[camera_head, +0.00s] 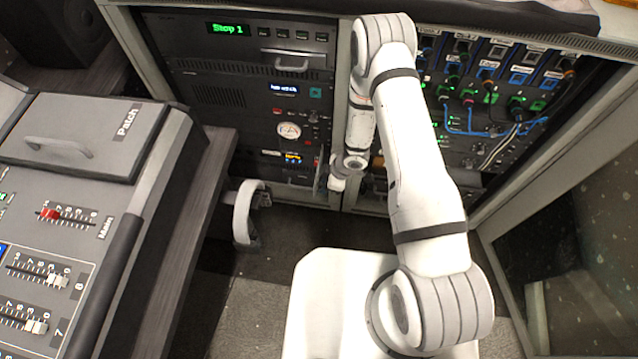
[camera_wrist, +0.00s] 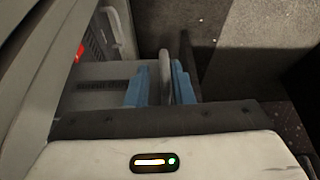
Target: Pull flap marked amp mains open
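The flap (camera_wrist: 85,98) shows in the wrist view as a grey panel at the left. Its dark label (camera_wrist: 100,87) is blurred, and I read it only loosely as amp mains. A grey upright bar handle (camera_wrist: 165,70) stands at the flap's right side. My gripper (camera_wrist: 160,82) has its two blue fingers on either side of this handle. A gap shows on the handle's left, and the right finger is close to it. In the head view the flap (camera_head: 320,174) appears as a narrow plate standing out from the rack, beside my gripper (camera_head: 337,184), whose fingertips are hard to make out.
The left rack (camera_head: 240,45) has a lit display, a drawer handle and a gauge. The right rack (camera_head: 490,85) holds patch cables. A mixing desk (camera_head: 85,190) fills the left, with a grey curved handle (camera_head: 245,212) near its edge. Open floor (camera_head: 240,315) lies in front.

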